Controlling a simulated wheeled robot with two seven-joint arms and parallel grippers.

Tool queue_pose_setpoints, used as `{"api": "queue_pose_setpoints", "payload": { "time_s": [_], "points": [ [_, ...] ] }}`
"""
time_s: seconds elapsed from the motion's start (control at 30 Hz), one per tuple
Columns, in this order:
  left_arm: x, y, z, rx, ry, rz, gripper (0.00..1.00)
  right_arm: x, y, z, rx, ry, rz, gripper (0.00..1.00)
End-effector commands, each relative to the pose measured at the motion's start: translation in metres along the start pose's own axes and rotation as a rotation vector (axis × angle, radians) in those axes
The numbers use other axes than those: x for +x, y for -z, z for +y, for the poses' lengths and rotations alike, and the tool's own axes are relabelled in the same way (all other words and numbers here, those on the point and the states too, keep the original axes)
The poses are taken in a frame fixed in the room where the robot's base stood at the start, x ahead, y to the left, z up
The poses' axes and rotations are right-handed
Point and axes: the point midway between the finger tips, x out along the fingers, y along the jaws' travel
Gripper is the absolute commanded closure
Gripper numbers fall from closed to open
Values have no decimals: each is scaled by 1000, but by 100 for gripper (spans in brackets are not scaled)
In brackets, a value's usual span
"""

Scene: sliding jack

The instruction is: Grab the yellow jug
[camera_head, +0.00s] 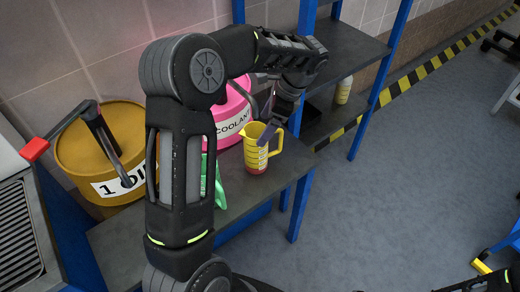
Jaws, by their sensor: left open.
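The yellow jug (256,158) stands upright on the dark lower shelf, near its front right part. It has a spout, a handle on its right side, printed markings and a reddish base. My left gripper (268,132) comes down from above, with its jaws open at the jug's rim and upper part. One finger overlaps the jug in the picture. I cannot tell whether it touches the jug. My right gripper does not show clearly; only dark arm parts are at the bottom right.
A pink coolant container (234,118) stands behind the jug, and a green object (218,184) is left of it. A yellow oil drum (100,150) with a red-handled pump is at the left. Blue posts (301,206) frame the shelves. Open floor lies right.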

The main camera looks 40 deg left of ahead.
Motion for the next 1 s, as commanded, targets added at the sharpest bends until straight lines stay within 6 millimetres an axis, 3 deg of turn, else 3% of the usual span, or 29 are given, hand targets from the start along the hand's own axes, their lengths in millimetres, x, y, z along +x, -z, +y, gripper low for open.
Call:
{"api": "queue_pose_setpoints", "payload": {
  "time_s": [0.17, 0.57, 0.8, 1.0],
  "points": [
    [18, 0, 0, 0, -3, 0, 12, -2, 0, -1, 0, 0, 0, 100],
    [25, 0, 0, -1, -3, 0, 12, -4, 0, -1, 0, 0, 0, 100],
    [59, -1, 0, 0, -5, -1, 12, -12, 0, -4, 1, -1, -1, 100],
    [72, 0, 0, -1, -2, 2, 12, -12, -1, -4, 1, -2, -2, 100]
  ]
}}
